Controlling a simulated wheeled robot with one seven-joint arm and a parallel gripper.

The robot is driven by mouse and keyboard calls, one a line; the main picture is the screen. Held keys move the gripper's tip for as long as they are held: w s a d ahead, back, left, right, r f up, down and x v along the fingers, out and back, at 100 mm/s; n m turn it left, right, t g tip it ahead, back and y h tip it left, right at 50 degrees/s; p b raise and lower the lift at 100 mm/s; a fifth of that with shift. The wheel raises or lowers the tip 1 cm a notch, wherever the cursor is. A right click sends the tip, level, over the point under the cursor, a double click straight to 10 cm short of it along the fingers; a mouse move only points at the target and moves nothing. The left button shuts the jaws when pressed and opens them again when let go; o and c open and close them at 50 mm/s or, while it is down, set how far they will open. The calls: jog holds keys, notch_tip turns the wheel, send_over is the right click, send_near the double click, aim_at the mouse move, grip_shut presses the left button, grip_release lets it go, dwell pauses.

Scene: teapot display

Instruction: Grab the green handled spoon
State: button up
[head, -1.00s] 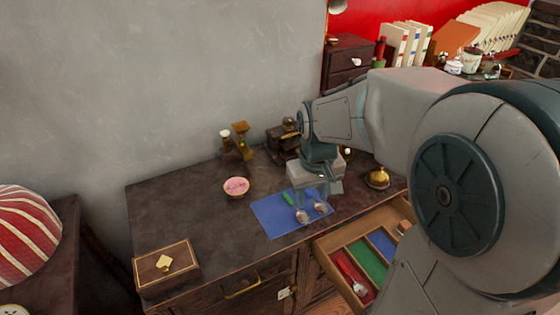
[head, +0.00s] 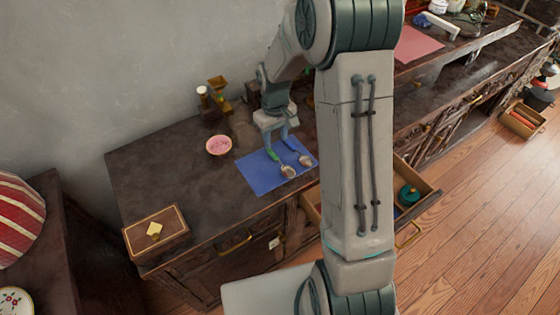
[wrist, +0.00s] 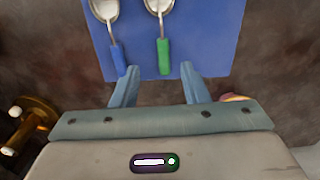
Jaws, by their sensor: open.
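The green handled spoon lies on the blue mat, its metal bowl (head: 288,171) toward the front and its green handle (head: 273,154) toward the wall. In the wrist view its green handle (wrist: 163,56) points down toward the space between my fingers. My gripper (head: 279,147) is open and empty above the handle end; its fingers also show in the wrist view (wrist: 160,69). I cannot tell the exact height of the fingertips above the mat. A second spoon with a blue handle (wrist: 118,58) lies beside it, close to my left finger in the wrist view.
The blue mat (head: 253,177) lies on a dark cabinet top. A pink-filled bowl (head: 218,146) and a wooden box (head: 156,232) stand to the left. Brass items (head: 217,90) stand behind. An open drawer (head: 428,197) juts out at right, partly behind my arm.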

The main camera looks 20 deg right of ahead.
aim_at(273, 154)
jog(key=shift+w+a+f, duration=0.1)
jog(key=shift+f, duration=1)
jog(key=shift+w+a+f, duration=0.1)
jog(key=shift+a+f, duration=0.05)
jog(key=shift+f, duration=0.95)
jog(key=shift+w+a+f, duration=0.1)
jog(key=shift+f, duration=1)
grip_shut()
